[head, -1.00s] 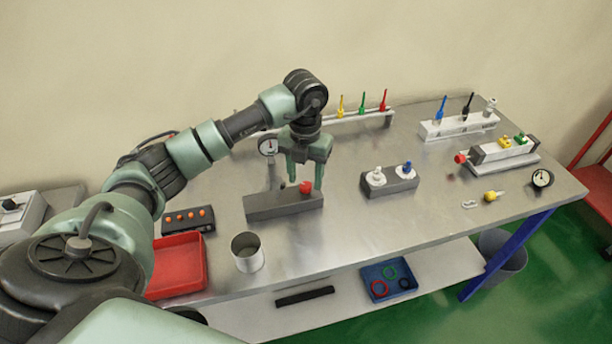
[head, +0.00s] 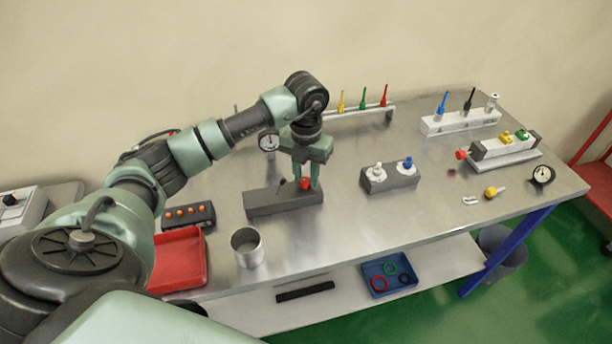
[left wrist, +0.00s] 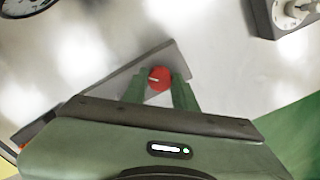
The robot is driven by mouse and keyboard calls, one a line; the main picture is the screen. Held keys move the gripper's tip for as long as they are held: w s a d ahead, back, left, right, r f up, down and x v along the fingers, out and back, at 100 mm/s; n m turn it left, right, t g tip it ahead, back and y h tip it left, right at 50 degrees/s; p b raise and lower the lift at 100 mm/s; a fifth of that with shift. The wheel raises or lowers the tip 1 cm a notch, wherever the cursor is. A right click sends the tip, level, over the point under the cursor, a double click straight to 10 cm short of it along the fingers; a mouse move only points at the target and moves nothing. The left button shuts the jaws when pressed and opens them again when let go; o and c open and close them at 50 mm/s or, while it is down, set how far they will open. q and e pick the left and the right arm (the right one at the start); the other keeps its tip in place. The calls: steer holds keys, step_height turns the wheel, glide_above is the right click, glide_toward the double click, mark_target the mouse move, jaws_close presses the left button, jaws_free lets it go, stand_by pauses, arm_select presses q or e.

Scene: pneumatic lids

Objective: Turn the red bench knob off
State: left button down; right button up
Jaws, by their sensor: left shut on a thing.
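The red knob (head: 305,183) sits on top of a dark grey block (head: 270,203) on the bench. It also shows in the left wrist view (left wrist: 159,78), round, with a pale line across its face. My left gripper (head: 305,182) points down over the block, with its green fingers on either side of the knob. In the left wrist view the fingers (left wrist: 159,88) are close in on the knob, shut on it. A thin dark stem (head: 282,183) stands on the block, left of the knob. My right gripper is not in view.
A grey block with a white and a blue knob (head: 390,177) stands to the right. A metal cup (head: 247,247) and red tray (head: 180,262) are in front left. A gauge (head: 268,140) stands behind. Bare bench (head: 340,220) lies to the front right.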

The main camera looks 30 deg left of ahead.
arm_select(q)
steer(key=m+b, duration=0.3)
steer(key=shift+f+m, duration=0.15)
steer(key=shift+m, duration=0.15)
steer(key=m+b, duration=0.3)
steer(key=m, duration=0.1)
steer(key=shift+m, duration=0.3)
steer(key=m+b, duration=0.2)
steer(key=m, duration=0.2)
steer(key=shift+m, duration=0.3)
steer(key=m+b, duration=0.1)
steer(key=m, duration=0.1)
steer(key=m+b, duration=0.1)
steer(key=m, duration=0.1)
steer(key=shift+r+m, duration=0.2)
steer(key=shift+m, duration=0.1)
steer(key=c, duration=1.1)
jaws_free()
steer(key=shift+d, duration=0.1)
